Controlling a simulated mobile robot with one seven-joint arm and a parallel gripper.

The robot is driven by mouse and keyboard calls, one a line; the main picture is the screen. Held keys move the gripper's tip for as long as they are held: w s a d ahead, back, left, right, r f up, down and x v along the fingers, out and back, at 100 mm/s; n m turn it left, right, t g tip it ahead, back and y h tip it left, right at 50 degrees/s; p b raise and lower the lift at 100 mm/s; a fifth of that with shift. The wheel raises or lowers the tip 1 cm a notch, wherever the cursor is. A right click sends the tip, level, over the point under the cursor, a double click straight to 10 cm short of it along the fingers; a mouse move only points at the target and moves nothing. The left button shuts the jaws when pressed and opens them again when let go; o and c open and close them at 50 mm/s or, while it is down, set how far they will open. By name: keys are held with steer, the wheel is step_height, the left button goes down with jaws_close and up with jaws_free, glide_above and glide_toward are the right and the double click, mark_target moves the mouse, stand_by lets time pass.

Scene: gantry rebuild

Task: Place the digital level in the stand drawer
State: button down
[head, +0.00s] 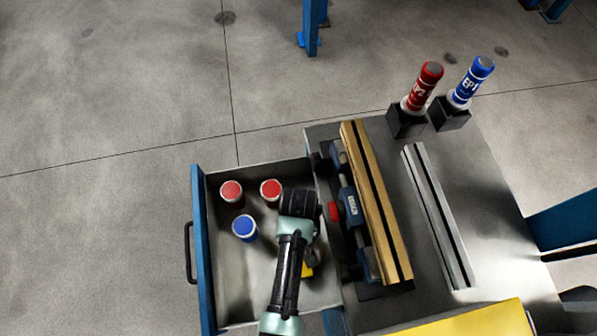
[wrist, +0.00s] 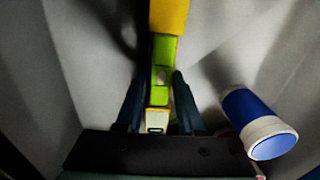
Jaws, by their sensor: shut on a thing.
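The digital level (wrist: 168,18) is a yellow and green bar, held between the two dark fingers of my gripper (wrist: 158,98) in the wrist view. In the head view only a small yellow piece of the level (head: 307,270) shows beside my arm. My gripper (head: 312,256) is over the right part of the open stand drawer (head: 237,292), mostly hidden by my own wrist. The drawer is grey inside with a blue front. I cannot tell whether the level touches the drawer floor.
Two red-capped cylinders (head: 231,191) (head: 270,190) and a blue one (head: 244,228) stand in the drawer; the blue one shows in the wrist view (wrist: 249,112).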

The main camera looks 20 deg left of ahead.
steer(key=shift+f, duration=0.15)
steer(key=c, duration=0.5)
jaws_free()
step_height(320, 180, up, 12)
steer(key=shift+r+p, duration=0.2)
steer(key=shift+p, duration=0.45)
